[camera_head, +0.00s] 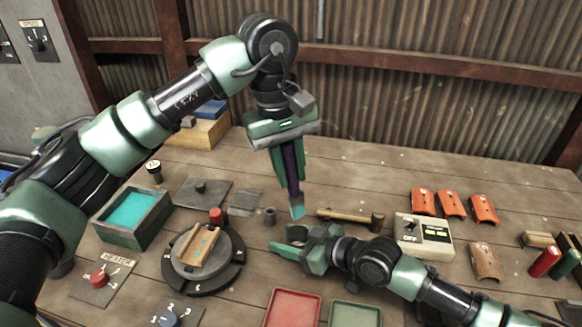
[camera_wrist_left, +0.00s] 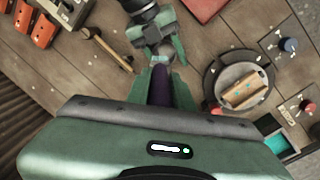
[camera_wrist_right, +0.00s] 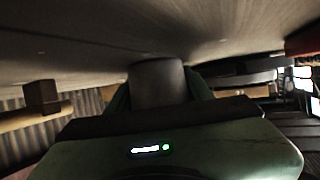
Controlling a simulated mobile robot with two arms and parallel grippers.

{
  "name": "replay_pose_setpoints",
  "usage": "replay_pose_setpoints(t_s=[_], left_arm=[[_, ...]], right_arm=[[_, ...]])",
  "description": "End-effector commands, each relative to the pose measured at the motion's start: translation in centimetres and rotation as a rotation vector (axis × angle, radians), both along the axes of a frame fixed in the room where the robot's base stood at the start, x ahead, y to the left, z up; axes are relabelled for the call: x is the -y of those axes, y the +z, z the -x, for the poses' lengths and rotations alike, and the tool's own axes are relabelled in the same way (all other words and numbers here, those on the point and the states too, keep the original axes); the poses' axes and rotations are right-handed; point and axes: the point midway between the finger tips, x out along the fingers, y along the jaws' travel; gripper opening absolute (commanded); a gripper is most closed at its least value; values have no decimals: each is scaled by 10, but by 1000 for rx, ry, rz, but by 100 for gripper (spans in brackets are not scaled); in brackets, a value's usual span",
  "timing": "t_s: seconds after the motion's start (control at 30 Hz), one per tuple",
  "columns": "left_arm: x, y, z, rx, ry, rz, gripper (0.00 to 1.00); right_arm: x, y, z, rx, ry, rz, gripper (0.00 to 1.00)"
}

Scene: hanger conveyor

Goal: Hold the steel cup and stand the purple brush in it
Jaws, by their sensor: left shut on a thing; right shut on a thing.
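The purple brush (camera_head: 291,165) hangs upright, its pale blue tip down, in my left gripper (camera_head: 288,158), which is shut on its handle. Its purple handle also shows in the left wrist view (camera_wrist_left: 161,88). My right gripper (camera_head: 300,243) is low over the table, shut on the steel cup. The cup shows as a grey cylinder between its fingers in the right wrist view (camera_wrist_right: 157,83); in the head view the fingers mostly hide it. The brush tip is above the right gripper, close to it and outside the cup as far as I can tell.
A hammer (camera_head: 345,216) lies just behind the right gripper. A round turntable (camera_head: 233,270) with a wooden piece and a teal-filled box (camera_head: 121,238) stand to the left. A switch box (camera_head: 424,243) and orange tiles (camera_head: 452,205) are right. Red (camera_head: 292,310) and green trays lie in front.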

Motion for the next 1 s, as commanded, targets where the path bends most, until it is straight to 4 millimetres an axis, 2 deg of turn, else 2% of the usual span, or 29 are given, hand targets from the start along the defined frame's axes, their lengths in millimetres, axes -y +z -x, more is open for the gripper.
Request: replay_pose_setpoints(t_s=[1.0], left_arm=[[0,-80,0,1,1,1,0]], right_arm=[[0,0,0,0,0,0,8]])
